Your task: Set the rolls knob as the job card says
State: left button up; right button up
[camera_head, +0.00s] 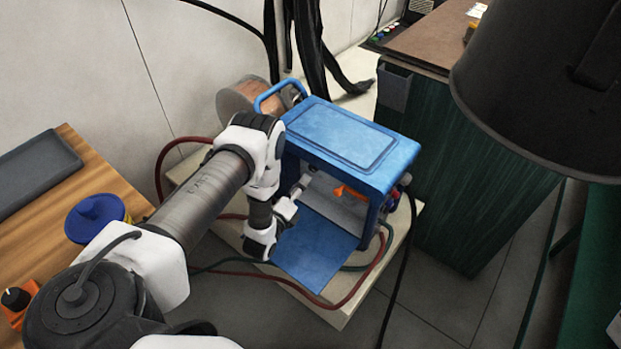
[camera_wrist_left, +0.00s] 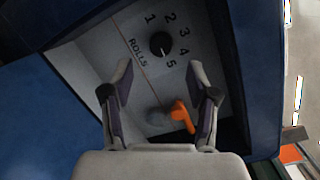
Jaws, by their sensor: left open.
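The blue wire feeder box (camera_head: 345,142) stands with its side door folded down, and my left arm reaches into the opening. In the left wrist view the black rolls knob (camera_wrist_left: 161,44) sits on a grey panel with the word ROLLS and numbers 1 to 5 around it. A small pale mark shows on the knob's lower part, but I cannot tell for certain which number it points at. My left gripper (camera_wrist_left: 160,78) is open, its fingers spread below the knob in the picture and apart from it. It also shows in the head view (camera_head: 303,184). The job card is not identifiable.
An orange lever (camera_wrist_left: 182,116) shows between my fingers, and in the head view (camera_head: 348,191). Red and dark hoses loop around the box on its pale platform (camera_head: 341,318). A green cabinet (camera_head: 470,170) stands right. A wooden bench (camera_head: 70,215) is left.

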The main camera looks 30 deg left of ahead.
aim_at(312, 169)
pick_arm(q)
jog(key=w, duration=0.4)
jog(key=w+b, duration=0.1)
jog(key=w, duration=0.1)
jog(key=shift+w+a+r, duration=0.1)
jog(key=shift+w+a, duration=0.25)
grip_shut()
